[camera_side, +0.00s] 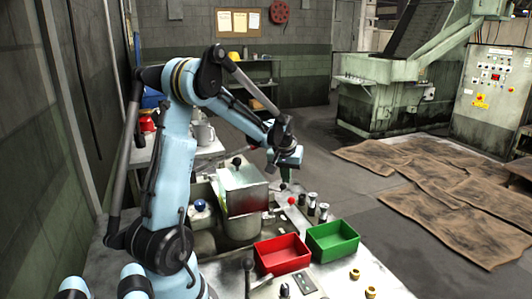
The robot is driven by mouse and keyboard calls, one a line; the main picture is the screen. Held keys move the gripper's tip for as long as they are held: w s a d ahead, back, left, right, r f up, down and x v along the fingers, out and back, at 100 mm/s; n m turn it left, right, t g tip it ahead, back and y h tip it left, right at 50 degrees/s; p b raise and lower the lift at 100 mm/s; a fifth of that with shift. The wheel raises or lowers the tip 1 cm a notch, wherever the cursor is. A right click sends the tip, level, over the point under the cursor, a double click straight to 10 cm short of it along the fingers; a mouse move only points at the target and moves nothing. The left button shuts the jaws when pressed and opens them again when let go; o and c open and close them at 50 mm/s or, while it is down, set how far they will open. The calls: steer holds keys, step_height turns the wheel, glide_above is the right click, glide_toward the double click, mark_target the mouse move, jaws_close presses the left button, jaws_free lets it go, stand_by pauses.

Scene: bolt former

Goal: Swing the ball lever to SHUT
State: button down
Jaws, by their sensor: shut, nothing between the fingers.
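Several ball-ended controls show, and I cannot tell which one the task means. A red ball knob (292,201) sits at the right of the grey machine (240,228), close below my gripper. A lever with a dark ball (249,264) stands upright at the front. Another dark ball (237,161) tops a stem behind the machine's bright panel, and a blue ball (199,204) sits at its left. My gripper (284,186) points down just above and left of the red knob, shut and empty. Contact with the knob cannot be told. No SHUT mark is readable.
A red bin (283,270) and a green bin (345,252) stand at the front right of the bench. Several small dark and metal cylinders (312,201) stand right of my gripper. Brass-coloured parts (355,274) lie near the bench's right edge.

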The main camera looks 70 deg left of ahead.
steer(key=shift+s+d, duration=0.25)
steer(key=shift+d, duration=0.05)
stand_by(0.6)
steer(key=s+a+v, duration=0.1)
steer(key=v, duration=0.9)
